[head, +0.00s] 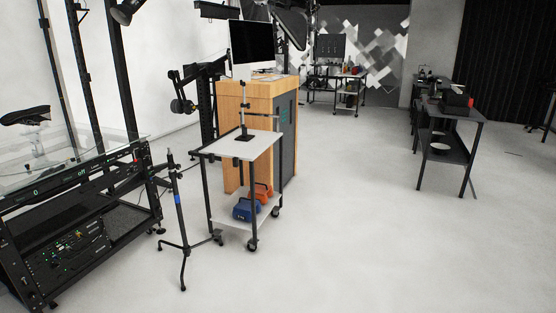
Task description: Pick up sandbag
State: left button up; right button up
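Two bags that look like sandbags lie on the lower shelf of a small wheeled cart (258,144). The blue one (245,210) is at the front left of the shelf. The orange one (263,191) is just behind it, to the right. A cart leg and the upper shelf stand partly in front of and above them. Neither of my grippers shows in the head view, so nothing can be told of their state.
A thin black tripod stand (181,220) stands just left of the cart. A wooden cabinet (258,100) with a monitor (251,42) is behind it. A black equipment rack (75,235) fills the left. A dark table (446,140) is at right. Open floor (350,230) lies between.

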aim_at(263, 191)
jog(key=i, duration=2.3)
jog(key=l+z, duration=0.05)
jog(key=l, duration=0.05)
